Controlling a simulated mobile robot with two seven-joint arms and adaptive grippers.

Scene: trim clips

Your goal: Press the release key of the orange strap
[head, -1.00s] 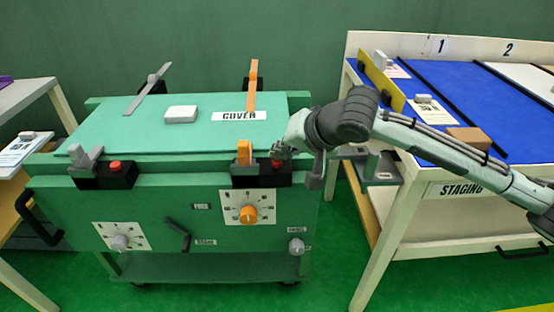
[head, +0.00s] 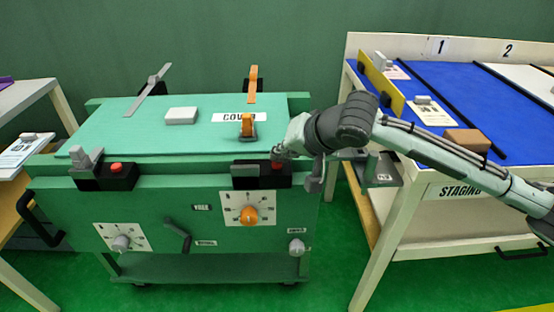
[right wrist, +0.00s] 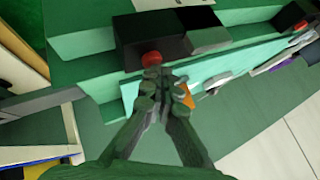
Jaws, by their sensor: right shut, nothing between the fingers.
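The orange strap (head: 253,85) rises at the back of the green cover. Its orange end piece (head: 247,125) stands on the cover, apart from the black buckle (head: 246,178) on the front edge. The red release key (head: 278,165) is on that buckle's right part. My right gripper (head: 282,153) is shut and empty at the key, partly covering it. In the right wrist view the fingertips (right wrist: 162,80) are just below the red key (right wrist: 151,59); I cannot tell whether they touch. Orange (right wrist: 186,97) shows beside the fingers. My left gripper is not in view.
The grey strap's end (head: 84,158) sits at the left buckle, which has its own red key (head: 115,168). A pale block (head: 181,116) lies on the cover. Knobs and a crank are on the front panel. A staging table (head: 490,110) stands at the right.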

